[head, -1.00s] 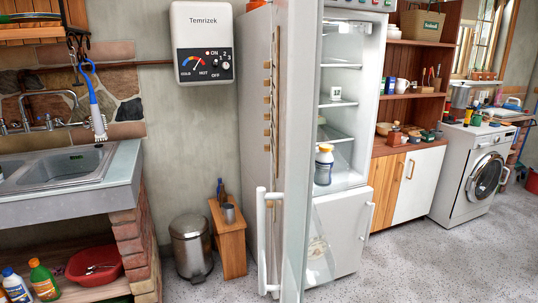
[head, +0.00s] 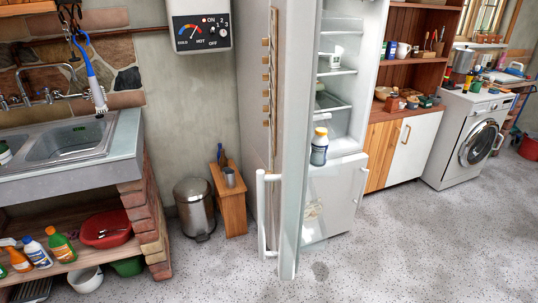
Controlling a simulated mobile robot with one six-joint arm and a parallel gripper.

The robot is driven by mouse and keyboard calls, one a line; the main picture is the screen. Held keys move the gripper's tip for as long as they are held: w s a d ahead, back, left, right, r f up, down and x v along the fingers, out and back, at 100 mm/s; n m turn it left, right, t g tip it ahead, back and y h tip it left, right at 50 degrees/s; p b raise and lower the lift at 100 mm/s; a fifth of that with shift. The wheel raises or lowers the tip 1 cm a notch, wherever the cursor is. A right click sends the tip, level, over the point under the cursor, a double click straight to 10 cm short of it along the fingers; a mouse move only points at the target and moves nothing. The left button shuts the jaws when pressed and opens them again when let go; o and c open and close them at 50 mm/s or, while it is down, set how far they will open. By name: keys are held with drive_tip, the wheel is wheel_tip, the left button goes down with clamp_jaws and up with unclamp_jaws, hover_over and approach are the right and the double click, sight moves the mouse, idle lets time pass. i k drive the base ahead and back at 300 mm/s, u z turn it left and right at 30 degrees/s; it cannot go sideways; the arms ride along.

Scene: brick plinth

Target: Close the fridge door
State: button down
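The white fridge (head: 340,190) stands in the middle of the view with its upper door open. The open door (head: 293,130) is seen nearly edge-on and sticks out toward me, in front of the fridge's left side. Its white handle (head: 263,215) is on the left face of the door, low down. The upper compartment shows shelves with a white cup (head: 336,57) and a jar with a yellow lid (head: 319,147). The lower door (head: 335,198) looks shut. My gripper is not in view.
A sink on a brick plinth (head: 150,228) is at left. A cabinet (head: 404,150) and washing machine (head: 466,143) are at right. The speckled floor in front is clear.

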sight(297, 39)
drive_tip(key=u, duration=0.45)
drive_tip(key=k, duration=1.35)
drive_tip(key=u, duration=0.65)
drive_tip(key=i, duration=0.5)
drive_tip(key=u, duration=0.75)
drive_tip(key=i, duration=0.65)
drive_tip(key=u, duration=0.35)
